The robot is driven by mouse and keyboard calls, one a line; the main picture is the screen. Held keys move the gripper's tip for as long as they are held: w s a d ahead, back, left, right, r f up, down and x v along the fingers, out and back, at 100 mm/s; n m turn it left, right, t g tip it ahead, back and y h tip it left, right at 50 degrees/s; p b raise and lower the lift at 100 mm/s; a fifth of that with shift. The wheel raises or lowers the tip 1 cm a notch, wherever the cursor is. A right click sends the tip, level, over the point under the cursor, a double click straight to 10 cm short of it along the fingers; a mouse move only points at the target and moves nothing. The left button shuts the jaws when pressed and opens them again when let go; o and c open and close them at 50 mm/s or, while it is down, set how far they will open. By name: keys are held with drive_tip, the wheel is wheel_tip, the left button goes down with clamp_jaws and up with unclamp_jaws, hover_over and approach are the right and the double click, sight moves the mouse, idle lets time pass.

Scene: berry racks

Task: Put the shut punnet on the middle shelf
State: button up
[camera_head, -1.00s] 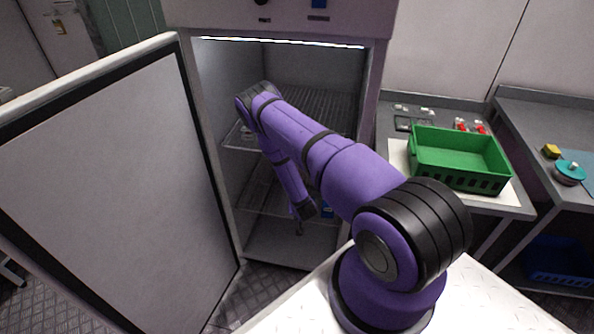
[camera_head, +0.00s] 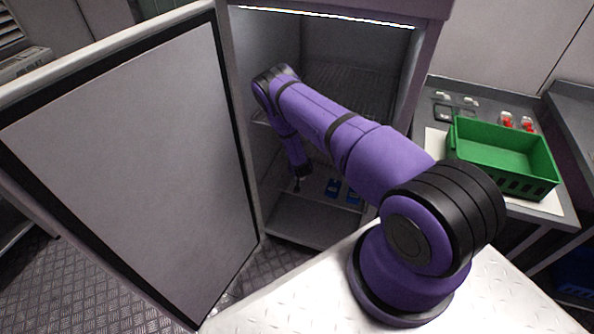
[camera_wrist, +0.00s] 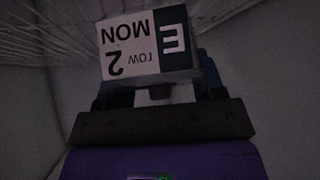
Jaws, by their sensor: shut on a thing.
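In the wrist view a thing with a white and dark label (camera_wrist: 144,45), reading "E", "MON" and "row 2" upside down, sits in front of my gripper (camera_wrist: 152,94). I take it for the punnet; most of its body and lid are dark or hidden. My gripper is shut on it. In the head view my gripper (camera_head: 299,180) is small and low inside the open cabinet, below the upper wire shelf (camera_head: 350,84) and near the lower wire shelf (camera_head: 312,186). The punnet cannot be made out there.
Blue items (camera_head: 333,187) stand on the lower wire shelf, right of my gripper. The cabinet door (camera_head: 130,170) stands open at left. The cabinet floor (camera_head: 300,224) looks bare. A green crate (camera_head: 500,158) stands on the right-hand bench.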

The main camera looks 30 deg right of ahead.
drive_tip(key=shift+w+a, duration=0.2)
drive_tip(key=shift+w, duration=0.4)
drive_tip(key=shift+w+f, duration=0.2)
drive_tip(key=shift+f, duration=1.6)
drive_tip(key=shift+f, duration=0.15)
drive_tip(key=o, duration=1)
drive_tip(key=shift+o, duration=0.2)
drive_tip(key=shift+s+a+r, duration=0.15)
drive_tip(key=shift+s+r, duration=0.1)
drive_tip(key=shift+r, duration=0.25)
drive_tip(key=v, duration=1.1)
drive_tip(key=shift+s+a, duration=0.1)
